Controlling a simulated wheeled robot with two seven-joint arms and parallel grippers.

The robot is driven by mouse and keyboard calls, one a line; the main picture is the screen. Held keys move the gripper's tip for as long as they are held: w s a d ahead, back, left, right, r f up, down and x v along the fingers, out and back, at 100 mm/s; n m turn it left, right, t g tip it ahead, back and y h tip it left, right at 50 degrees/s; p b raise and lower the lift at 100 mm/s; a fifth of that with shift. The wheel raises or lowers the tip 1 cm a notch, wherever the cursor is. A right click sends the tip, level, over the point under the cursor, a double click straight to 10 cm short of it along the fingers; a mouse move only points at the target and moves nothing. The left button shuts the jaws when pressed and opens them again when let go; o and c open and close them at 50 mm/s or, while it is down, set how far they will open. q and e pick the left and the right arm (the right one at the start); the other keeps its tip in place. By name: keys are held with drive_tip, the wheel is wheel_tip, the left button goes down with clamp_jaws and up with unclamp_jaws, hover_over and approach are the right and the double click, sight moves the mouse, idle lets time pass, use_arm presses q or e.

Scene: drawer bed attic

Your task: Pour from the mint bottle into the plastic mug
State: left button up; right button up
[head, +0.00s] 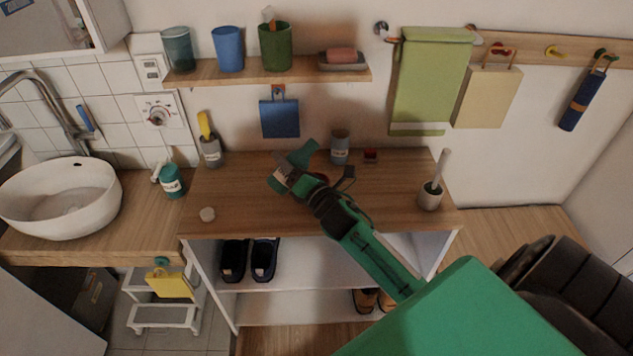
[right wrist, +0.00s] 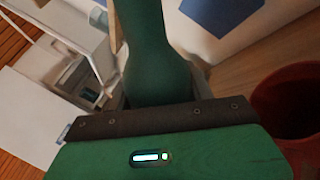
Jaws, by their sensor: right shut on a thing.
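My right gripper (head: 291,170) is over the middle of the wooden counter, shut on the mint bottle (head: 301,154). The bottle is teal-green and looks tilted; the gripper hides part of it. In the right wrist view the bottle (right wrist: 152,60) stands out dark green in front of the gripper's palm, its narrower end away from me. A dark red, round, open vessel (right wrist: 290,105) is close on the right there, apart from the bottle; I cannot tell whether it is the plastic mug. A grey labelled cup (head: 340,147) stands upright behind the gripper. My left gripper is not in view.
A teal dispenser (head: 172,181) and a white basin (head: 60,198) are at the left. A shelf (head: 300,75) with cups hangs above. The counter's front left is mostly clear.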

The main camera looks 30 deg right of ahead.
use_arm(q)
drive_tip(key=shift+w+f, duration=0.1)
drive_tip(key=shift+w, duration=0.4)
use_arm(e)
drive_tip(key=shift+a+m, duration=0.15)
drive_tip(key=shift+m, duration=0.25)
use_arm(q)
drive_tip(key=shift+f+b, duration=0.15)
drive_tip(key=shift+b, duration=0.3)
use_arm(e)
drive_tip(key=shift+f+m+h, duration=0.1)
drive_tip(key=shift+m+h, duration=0.2)
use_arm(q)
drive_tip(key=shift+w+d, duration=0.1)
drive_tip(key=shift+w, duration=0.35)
use_arm(e)
drive_tip(key=shift+a+f+t, duration=0.1)
drive_tip(key=shift+t, duration=0.2)
use_arm(q)
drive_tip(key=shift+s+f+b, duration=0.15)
drive_tip(key=shift+b, duration=0.2)
use_arm(e)
drive_tip(key=shift+f+m, duration=0.1)
drive_tip(key=shift+m, duration=0.4)
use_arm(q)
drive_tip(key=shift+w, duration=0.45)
